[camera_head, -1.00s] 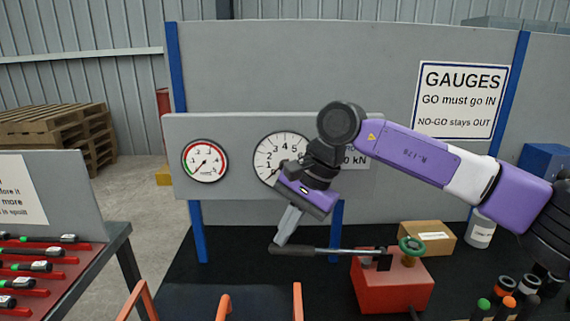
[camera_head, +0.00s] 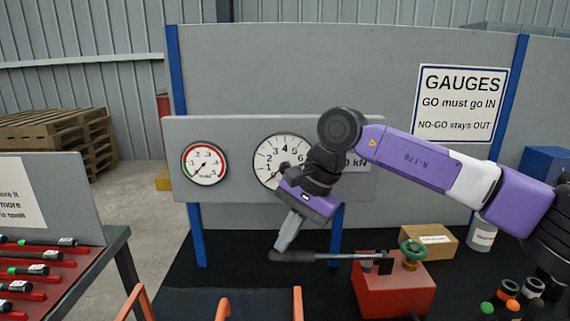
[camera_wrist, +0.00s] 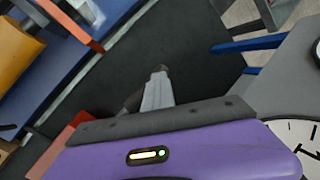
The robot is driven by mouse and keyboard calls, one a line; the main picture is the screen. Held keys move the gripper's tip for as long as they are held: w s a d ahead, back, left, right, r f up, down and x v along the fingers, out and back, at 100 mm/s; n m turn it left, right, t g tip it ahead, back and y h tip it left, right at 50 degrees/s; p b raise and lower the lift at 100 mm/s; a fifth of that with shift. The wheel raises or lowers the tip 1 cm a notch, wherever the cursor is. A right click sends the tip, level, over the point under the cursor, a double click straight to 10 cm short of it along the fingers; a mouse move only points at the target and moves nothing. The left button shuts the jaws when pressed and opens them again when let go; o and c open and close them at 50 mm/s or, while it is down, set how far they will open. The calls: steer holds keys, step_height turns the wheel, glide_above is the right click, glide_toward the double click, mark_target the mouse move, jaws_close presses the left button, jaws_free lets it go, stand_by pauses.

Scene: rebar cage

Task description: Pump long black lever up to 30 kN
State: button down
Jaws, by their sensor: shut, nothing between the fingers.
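The long black lever (camera_head: 300,256) lies nearly level, reaching left from the red pump body (camera_head: 394,291), which has a green knob (camera_head: 412,249) on top. My gripper (camera_head: 281,250) is shut and empty, its fingertips at the top of the lever's left grip end; they look to touch it, though a small gap cannot be ruled out. In the wrist view my shut fingers (camera_wrist: 158,90) point down beside the dark lever. The large white gauge (camera_head: 268,160) is partly hidden by my arm, so its needle cannot be read.
A smaller gauge (camera_head: 204,163) with a red and green rim is on the same grey panel (camera_head: 232,192). Orange hooks (camera_head: 297,302) rise at the front. Black bench surface left of the pump is clear.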

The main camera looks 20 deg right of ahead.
steer(key=w+a+p+v, duration=0.1)
steer(key=p+v, duration=0.3)
steer(key=v, duration=0.5)
steer(key=shift+s+r, duration=0.35)
steer(key=shift+r, duration=0.1)
steer(key=shift+a, duration=0.1)
stand_by(0.5)
steer(key=shift+w+a+f+b, duration=0.1)
steer(key=shift+a+f+b, duration=0.2)
steer(key=shift+f, duration=0.35)
steer(key=shift+w+a+f+b, duration=0.1)
steer(key=shift+a+f+b, duration=0.1)
steer(key=shift+f+b, duration=0.35)
steer(key=shift+f, duration=0.15)
steer(key=shift+a+f+b, duration=0.25)
steer(key=shift+f+b, duration=0.1)
steer(key=shift+f, duration=0.35)
